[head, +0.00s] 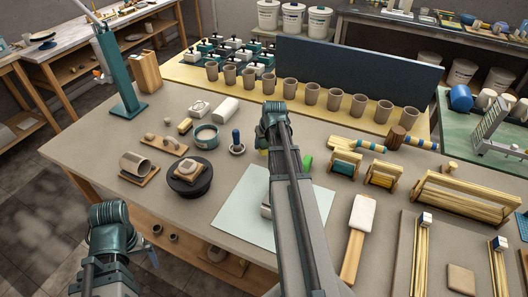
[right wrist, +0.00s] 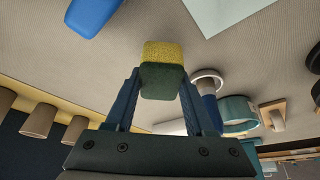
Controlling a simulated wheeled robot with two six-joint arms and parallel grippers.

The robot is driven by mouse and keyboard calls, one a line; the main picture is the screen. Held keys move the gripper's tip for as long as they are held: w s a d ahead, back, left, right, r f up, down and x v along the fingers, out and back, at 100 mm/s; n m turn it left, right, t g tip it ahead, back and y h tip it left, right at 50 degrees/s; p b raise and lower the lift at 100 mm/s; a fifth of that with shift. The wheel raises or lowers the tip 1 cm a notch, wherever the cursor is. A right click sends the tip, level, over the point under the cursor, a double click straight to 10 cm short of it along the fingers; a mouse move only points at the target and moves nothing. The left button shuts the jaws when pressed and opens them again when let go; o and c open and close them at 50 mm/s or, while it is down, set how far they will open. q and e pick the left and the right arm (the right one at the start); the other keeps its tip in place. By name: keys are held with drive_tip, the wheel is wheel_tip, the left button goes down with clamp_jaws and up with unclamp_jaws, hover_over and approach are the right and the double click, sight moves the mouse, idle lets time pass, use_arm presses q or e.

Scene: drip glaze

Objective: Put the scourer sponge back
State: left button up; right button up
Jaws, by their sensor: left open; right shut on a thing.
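The scourer sponge (right wrist: 163,53) has a yellow face and a dark green face. In the right wrist view my right gripper (right wrist: 160,78) is shut on it, one blue finger on each side. In the head view my right arm hides that gripper; a small yellow sliver (head: 263,152) beside the arm may be the sponge. I cannot tell how far it is above the table.
Near the sponge are a white ring dish with a blue upright piece (right wrist: 207,86), a teal tub (right wrist: 237,108) and a blue object (right wrist: 93,14). A pale sheet (head: 240,205) lies under my right arm. Several cups (head: 335,99) stand in a row behind.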

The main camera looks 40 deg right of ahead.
sight(264, 149)
drive_tip(key=shift+f+b, duration=1.2)
drive_tip(key=shift+f, duration=0.35)
drive_tip(key=shift+f, duration=0.1)
drive_tip(key=shift+f, duration=0.15)
drive_tip(key=o, duration=1.2)
drive_tip(key=shift+p+v, duration=0.6)
drive_tip(key=shift+v, duration=0.25)
drive_tip(key=p+v, duration=1)
drive_tip(key=v, duration=0.1)
drive_tip(key=shift+w, duration=0.15)
